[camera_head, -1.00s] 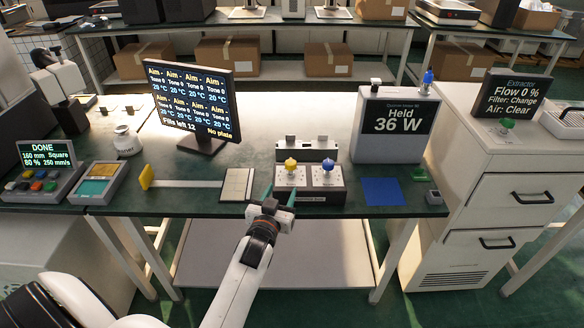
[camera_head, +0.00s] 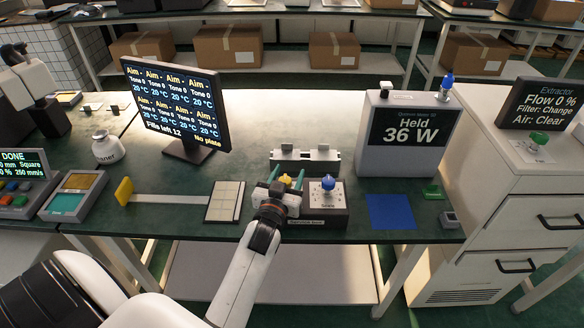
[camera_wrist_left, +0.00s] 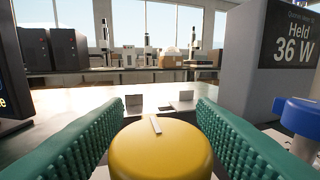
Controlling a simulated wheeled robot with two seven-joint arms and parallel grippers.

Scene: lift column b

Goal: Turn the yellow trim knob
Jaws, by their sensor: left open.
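The yellow trim knob (camera_wrist_left: 160,150) fills the lower middle of the left wrist view, with a pale pointer line on its top. My left gripper (camera_head: 288,182) is open, its two green ribbed fingers on either side of the knob. A gap shows on the right side; contact on the left cannot be told. My right gripper is not in view.
A tall box reading "Held 36 W" (camera_head: 405,165) stands behind right. A low twin-post fixture (camera_head: 305,160) is behind the knobs. A monitor (camera_head: 176,105) stands to the left, a blue mat (camera_head: 390,212) to the right.

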